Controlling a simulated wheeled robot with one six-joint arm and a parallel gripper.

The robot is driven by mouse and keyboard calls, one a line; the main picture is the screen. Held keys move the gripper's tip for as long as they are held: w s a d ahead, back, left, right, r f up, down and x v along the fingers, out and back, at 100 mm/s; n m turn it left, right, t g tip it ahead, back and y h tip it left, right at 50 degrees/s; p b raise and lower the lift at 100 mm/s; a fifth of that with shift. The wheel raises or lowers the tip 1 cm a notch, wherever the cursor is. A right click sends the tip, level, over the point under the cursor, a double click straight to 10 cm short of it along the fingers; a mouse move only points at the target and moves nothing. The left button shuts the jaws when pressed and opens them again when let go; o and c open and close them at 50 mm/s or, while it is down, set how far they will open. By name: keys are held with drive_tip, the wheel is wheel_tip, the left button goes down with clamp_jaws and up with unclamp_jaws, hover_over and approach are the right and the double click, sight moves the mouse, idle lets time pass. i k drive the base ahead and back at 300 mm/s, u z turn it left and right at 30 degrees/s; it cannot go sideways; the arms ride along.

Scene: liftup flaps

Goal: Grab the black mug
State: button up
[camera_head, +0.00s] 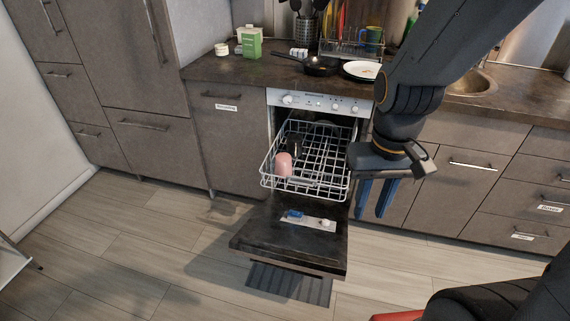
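A dark object (294,145), which looks like the black mug, stands in the wire rack (265,172) of the open dishwasher. It is behind a pink mug (283,164), and its outline is hard to make out. My gripper (375,200) hangs with its blue fingers pointing down, to the right of the rack and nearer the camera. The fingers are apart, with nothing between them. My gripper does not touch the dark object or the rack.
The dishwasher door (285,255) is folded down in front of the rack. The counter (220,72) above bears a green carton (250,43), a pan (320,66), a white plate (360,70) and a dish rack with mugs.

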sight(293, 147)
drive_tip(key=u, duration=1.1)
drive_tip(key=i, duration=0.8)
drive_tip(key=z, duration=1.7)
drive_tip(key=i, duration=0.5)
drive_tip(key=u, duration=0.05)
